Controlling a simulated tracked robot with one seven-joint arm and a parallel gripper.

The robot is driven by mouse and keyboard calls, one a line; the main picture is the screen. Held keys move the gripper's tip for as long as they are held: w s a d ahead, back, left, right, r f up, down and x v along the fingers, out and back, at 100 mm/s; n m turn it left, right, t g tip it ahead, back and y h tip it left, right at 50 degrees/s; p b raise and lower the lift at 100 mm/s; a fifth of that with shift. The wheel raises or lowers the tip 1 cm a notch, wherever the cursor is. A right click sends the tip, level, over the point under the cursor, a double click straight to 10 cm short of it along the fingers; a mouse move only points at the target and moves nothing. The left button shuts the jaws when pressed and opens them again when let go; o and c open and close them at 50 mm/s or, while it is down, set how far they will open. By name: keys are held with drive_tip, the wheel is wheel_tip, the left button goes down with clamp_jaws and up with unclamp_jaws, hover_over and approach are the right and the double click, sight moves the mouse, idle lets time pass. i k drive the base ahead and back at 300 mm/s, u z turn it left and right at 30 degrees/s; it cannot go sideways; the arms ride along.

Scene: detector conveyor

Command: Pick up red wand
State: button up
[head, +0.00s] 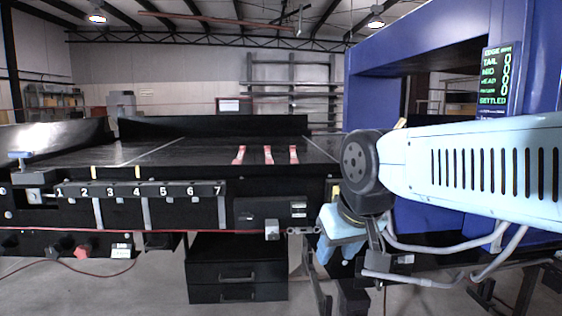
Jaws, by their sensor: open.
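Three short red-and-white strips lie side by side on the black conveyor belt: a left one (239,155), a middle one (268,155) and a right one (293,154). A small red piece (81,252) shows low on the conveyor's front side, at the left. I cannot tell which of these, if any, is the red wand. My gripper (338,246) hangs down at the conveyor's right front, apart from the strips and from the red piece. It is open, with nothing seen in it. Its far side is partly hidden by my arm.
A blue scanner arch (367,98) with a green-lettered display (495,78) stands at the right, partly behind my arm. A plate numbered 1 to 7 (140,190) runs along the conveyor's front. A black drawer unit (237,270) stands below. The belt left of the strips looks clear.

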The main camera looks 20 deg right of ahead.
sight(294, 156)
drive_tip(key=z, duration=0.1)
drive_tip(key=i, duration=0.85)
